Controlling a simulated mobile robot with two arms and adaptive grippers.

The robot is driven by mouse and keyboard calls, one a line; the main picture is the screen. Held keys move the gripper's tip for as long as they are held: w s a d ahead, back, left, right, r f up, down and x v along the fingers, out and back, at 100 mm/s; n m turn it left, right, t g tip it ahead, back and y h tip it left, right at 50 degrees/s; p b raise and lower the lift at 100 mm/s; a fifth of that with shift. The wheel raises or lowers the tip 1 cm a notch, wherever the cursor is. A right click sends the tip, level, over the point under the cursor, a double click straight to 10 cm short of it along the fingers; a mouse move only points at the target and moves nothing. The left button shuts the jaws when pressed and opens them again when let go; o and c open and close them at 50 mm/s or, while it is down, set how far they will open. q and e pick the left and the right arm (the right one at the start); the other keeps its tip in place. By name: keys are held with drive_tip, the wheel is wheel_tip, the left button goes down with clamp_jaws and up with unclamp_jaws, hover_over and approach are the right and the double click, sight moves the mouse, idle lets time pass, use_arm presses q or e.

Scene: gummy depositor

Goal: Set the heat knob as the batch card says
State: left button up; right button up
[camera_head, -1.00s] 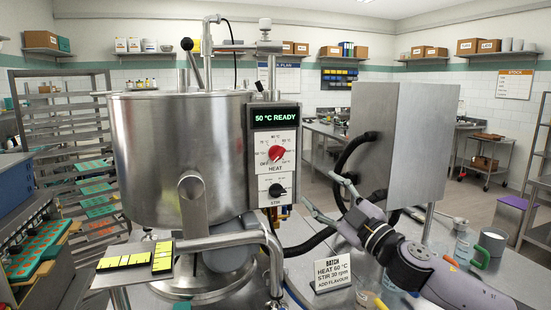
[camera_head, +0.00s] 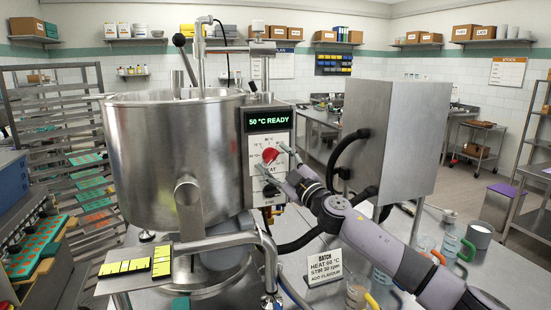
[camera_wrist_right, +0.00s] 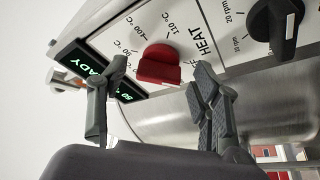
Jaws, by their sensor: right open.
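The red heat knob (camera_head: 270,155) is on the white control panel of the steel kettle. In the wrist view the same knob (camera_wrist_right: 158,66) shows beside the word HEAT and a temperature scale. My right gripper (camera_head: 272,158) is open in front of it. In the wrist view its two fingers (camera_wrist_right: 160,72) are apart, one on each side of the knob; I cannot tell whether they touch it. The display (camera_head: 269,119) above reads 50 °C READY. The batch card (camera_head: 328,268) reads HEAT 60 °C, STIR 30 rpm, ADD FLAVOUR. My left gripper is out of view.
The black stir knob (camera_wrist_right: 276,22) sits close to the heat knob, below it on the panel. A steel cabinet (camera_head: 392,135) with black hoses stands to the right. Beakers and a mug (camera_head: 479,234) stand on the table near my right arm.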

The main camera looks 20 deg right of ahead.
drive_tip(key=shift+w+a+r, duration=0.1)
drive_tip(key=shift+w, duration=0.15)
drive_tip(key=shift+c, duration=0.3)
drive_tip(key=c, duration=1.1)
